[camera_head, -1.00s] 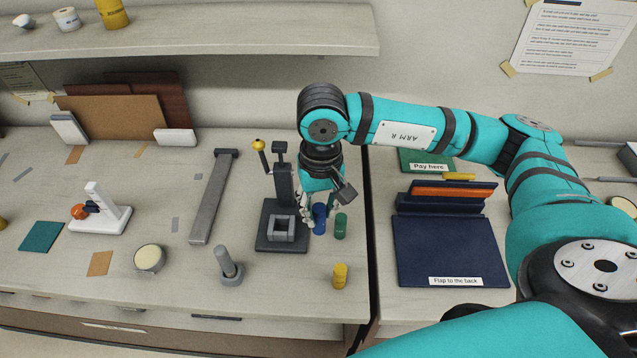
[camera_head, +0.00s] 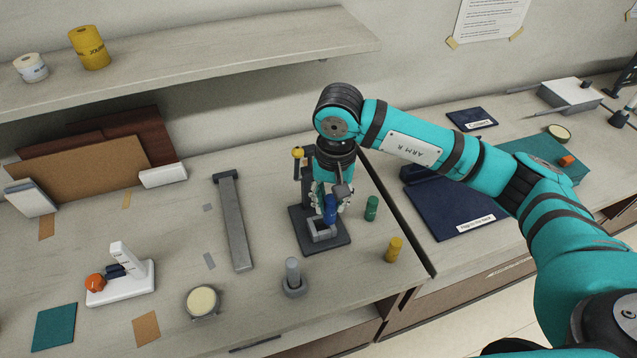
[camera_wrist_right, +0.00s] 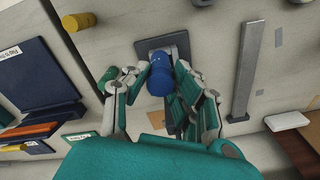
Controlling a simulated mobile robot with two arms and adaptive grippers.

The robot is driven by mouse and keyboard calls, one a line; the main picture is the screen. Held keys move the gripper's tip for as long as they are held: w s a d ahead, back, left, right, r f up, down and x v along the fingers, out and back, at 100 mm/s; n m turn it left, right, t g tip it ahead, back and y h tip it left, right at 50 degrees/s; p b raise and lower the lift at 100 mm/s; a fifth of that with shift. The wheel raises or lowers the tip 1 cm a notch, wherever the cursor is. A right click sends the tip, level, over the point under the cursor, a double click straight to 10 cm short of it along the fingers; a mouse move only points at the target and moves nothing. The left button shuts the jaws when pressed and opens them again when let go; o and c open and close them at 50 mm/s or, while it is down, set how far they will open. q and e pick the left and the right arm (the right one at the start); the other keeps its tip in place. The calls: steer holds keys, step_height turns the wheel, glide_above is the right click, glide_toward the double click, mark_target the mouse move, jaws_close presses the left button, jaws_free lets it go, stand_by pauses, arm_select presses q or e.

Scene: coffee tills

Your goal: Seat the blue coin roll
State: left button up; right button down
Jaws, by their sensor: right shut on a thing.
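The blue coin roll (camera_head: 331,210) is upright in my right gripper (camera_head: 331,199), which is shut on it with a finger on each side. It also shows between the fingers in the right wrist view (camera_wrist_right: 159,78). The roll is over or at the back of the square grey holder (camera_head: 322,234) on the dark press base (camera_head: 338,240). I cannot tell whether its lower end is inside the holder or still above it. The press column and its yellow-knobbed lever (camera_head: 298,153) stand behind, partly hidden by my arm. My left gripper is out of view.
A green roll (camera_head: 371,208) and a yellow roll (camera_head: 395,249) stand to the right. A grey post (camera_head: 292,278) stands in front, a long grey bar (camera_head: 233,220) lies left. A gap between counters runs at right.

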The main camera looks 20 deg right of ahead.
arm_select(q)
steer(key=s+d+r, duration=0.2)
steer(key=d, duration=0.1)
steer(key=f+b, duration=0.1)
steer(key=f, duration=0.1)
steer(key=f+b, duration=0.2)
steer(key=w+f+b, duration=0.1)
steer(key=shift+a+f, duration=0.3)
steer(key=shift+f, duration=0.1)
arm_select(e)
steer(key=w+f+m, duration=0.3)
steer(key=w+f, duration=0.1)
steer(key=f, duration=0.1)
steer(key=shift+a+f+m, duration=0.25)
steer(key=shift+f+m, duration=0.05)
steer(key=shift+f, duration=0.1)
arm_select(q)
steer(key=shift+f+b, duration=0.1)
steer(key=shift+b, duration=0.25)
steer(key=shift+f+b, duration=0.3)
